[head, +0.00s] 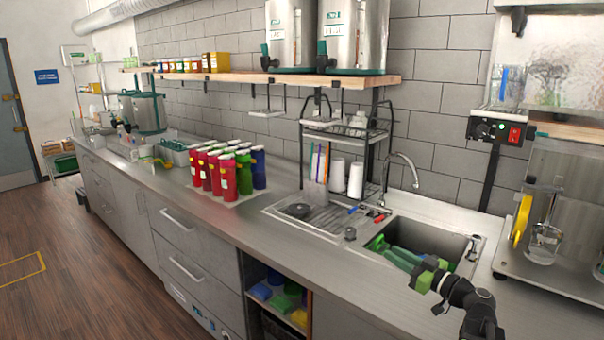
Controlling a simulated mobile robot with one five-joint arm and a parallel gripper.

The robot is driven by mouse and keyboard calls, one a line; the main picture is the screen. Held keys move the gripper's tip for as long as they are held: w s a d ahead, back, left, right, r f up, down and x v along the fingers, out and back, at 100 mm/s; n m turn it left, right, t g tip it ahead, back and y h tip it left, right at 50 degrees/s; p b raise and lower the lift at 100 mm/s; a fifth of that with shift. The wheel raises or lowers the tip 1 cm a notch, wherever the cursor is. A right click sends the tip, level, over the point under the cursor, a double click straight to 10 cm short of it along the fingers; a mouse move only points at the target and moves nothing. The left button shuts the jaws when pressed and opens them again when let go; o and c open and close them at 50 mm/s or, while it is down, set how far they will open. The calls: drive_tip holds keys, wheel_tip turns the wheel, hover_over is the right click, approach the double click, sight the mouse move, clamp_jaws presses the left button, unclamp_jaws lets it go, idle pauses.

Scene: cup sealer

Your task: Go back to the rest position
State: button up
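My gripper (424,280) shows at the lower right, at the end of my black arm, with green parts on it. It appears in front of the front edge of the sink (440,238). Long green items (395,256) appear in the sink just beyond it; I cannot tell whether they touch the gripper. The fingers are too small and overlapped to tell whether they are open or shut. I see nothing clearly held.
The steel counter (235,222) runs from left to right. A dish rack (345,150) and a tap (405,168) are behind the sink. A steel machine (550,265) stands at right. The wooden floor (85,275) at left is clear.

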drive_tip(key=s+a+f+n+g, duration=0.1)
drive_tip(key=a+f+g, duration=0.25)
drive_tip(key=a, duration=0.35)
drive_tip(key=a+f+n+g+y, duration=0.1)
drive_tip(key=a+f+g, duration=0.1)
drive_tip(key=a+f, duration=0.35)
drive_tip(key=s+a+f+n+g, duration=0.1)
drive_tip(key=a+f+g, duration=0.1)
drive_tip(key=a, duration=0.7)
drive_tip(key=s+a+f+g+h, duration=0.3)
drive_tip(key=s+a+f+g, duration=0.2)
drive_tip(key=a+f, duration=0.25)
drive_tip(key=s+d+f+m+g+h, duration=0.1)
drive_tip(key=s+d+f+m+h, duration=0.2)
drive_tip(key=d+m+h, duration=0.1)
drive_tip(key=s+d+f+m+g+h, duration=0.1)
drive_tip(key=s+d+f+m+h, duration=0.3)
drive_tip(key=d, duration=0.5)
drive_tip(key=m, duration=0.2)
drive_tip(key=shift+s+m+g+b, duration=0.25)
drive_tip(key=shift+m+g+b, duration=0.05)
drive_tip(key=shift+g+b, duration=0.1)
drive_tip(key=shift+a, duration=0.1)
